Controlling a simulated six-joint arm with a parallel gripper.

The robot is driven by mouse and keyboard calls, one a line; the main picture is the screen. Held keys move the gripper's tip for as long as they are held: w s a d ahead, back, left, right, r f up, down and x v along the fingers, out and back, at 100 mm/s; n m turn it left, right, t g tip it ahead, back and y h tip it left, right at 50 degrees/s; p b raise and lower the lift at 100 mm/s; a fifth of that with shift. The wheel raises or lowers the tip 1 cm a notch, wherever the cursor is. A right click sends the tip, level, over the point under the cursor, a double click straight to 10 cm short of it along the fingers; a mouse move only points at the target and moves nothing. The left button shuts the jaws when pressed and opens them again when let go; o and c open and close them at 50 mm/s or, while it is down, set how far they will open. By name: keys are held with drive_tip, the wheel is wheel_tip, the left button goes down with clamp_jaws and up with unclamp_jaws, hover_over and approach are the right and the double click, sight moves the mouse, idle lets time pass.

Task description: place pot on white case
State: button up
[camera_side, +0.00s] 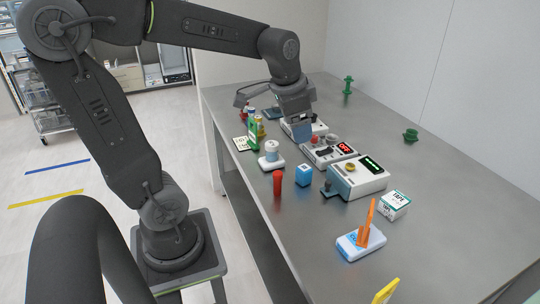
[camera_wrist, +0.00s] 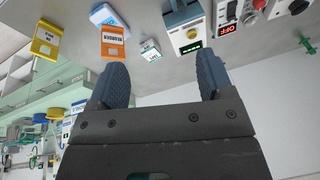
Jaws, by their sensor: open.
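A small green pot-like piece (camera_side: 411,135) stands alone on the right of the table in the side view; it is the likeliest pot. A flat white case with a blue label (camera_side: 352,250) lies near the front right, with an orange upright object (camera_side: 367,226) on it. In the wrist view the case (camera_wrist: 102,14) is at the upper left, partly behind the orange object (camera_wrist: 113,40). My gripper (camera_side: 301,134) is over the instruments at the table's middle, apart from the pot and the case. Its blue fingers (camera_wrist: 167,84) are open and empty in the wrist view.
A green stand (camera_side: 347,85) is at the back.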

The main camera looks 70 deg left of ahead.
drive_tip(key=s+d+n+t+h, duration=0.1)
drive_tip(key=s+d+n+t, duration=0.1)
drive_tip(key=s+d, duration=0.7)
drive_tip(key=shift+s+d+f, duration=0.15)
drive_tip(key=shift+s+f, duration=0.2)
drive_tip(key=shift+s, duration=0.1)
